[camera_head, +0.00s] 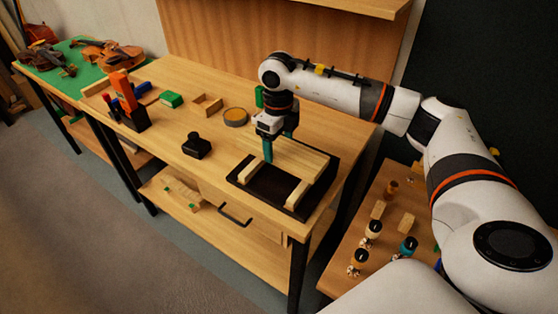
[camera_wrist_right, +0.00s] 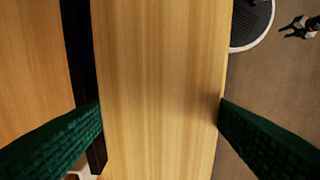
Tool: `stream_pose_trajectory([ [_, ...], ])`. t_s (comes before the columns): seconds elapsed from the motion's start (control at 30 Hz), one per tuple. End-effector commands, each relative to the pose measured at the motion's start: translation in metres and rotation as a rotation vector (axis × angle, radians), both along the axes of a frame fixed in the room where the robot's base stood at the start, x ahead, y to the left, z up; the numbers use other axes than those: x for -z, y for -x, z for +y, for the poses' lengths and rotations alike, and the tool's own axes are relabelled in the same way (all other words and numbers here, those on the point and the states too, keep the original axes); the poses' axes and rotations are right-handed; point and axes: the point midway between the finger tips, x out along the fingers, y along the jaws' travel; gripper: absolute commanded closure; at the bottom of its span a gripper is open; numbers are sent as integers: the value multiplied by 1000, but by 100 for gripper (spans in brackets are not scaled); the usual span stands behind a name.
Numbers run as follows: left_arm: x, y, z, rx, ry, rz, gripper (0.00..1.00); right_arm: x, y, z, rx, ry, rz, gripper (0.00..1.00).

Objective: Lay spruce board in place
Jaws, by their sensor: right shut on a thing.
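The pale spruce board (camera_head: 304,157) is at the back part of a black tray (camera_head: 268,184) near the bench's right end. My right gripper (camera_head: 277,145) reaches down from above with its green fingers on either side of the board. In the right wrist view the board (camera_wrist_right: 160,90) fills the middle, with a finger against each long edge. I cannot tell whether the board rests on the tray or hangs just above it. My left gripper is not in view.
On the bench stand a black block (camera_head: 196,145), a round tin (camera_head: 235,117), a small wooden frame (camera_head: 206,105) and a green box (camera_head: 171,99). A lower side table (camera_head: 337,281) at right holds several small bottles. Violins (camera_head: 108,53) lie on a green mat far left.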

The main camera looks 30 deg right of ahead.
Motion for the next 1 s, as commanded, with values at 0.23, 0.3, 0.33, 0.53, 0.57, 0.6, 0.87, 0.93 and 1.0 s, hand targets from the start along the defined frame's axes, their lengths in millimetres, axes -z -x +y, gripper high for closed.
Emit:
stream_pose_trajectory([
  [0.23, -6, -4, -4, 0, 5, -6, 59, 23, 0, 0, -2, 0, -1, 56],
  [0.3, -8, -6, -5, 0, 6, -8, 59, 31, 1, 0, -3, 0, 1, 56],
  [0.33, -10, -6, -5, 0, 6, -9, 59, 35, 1, 0, -3, 0, 1, 56],
  [0.53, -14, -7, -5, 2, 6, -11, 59, 57, 0, 1, -4, 0, -2, 56],
  [0.57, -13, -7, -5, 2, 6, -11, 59, 57, 0, 1, -4, 0, -3, 56],
  [0.6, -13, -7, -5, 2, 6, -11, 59, 57, 0, 1, -4, 0, -3, 56],
  [0.87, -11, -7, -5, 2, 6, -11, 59, 60, 0, 0, -4, 0, -2, 23],
  [0.93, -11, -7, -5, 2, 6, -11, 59, 60, 0, 0, -4, 1, -1, 11],
  [1.0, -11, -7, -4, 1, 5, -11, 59, 60, 0, 0, -4, 1, -1, 6],
])
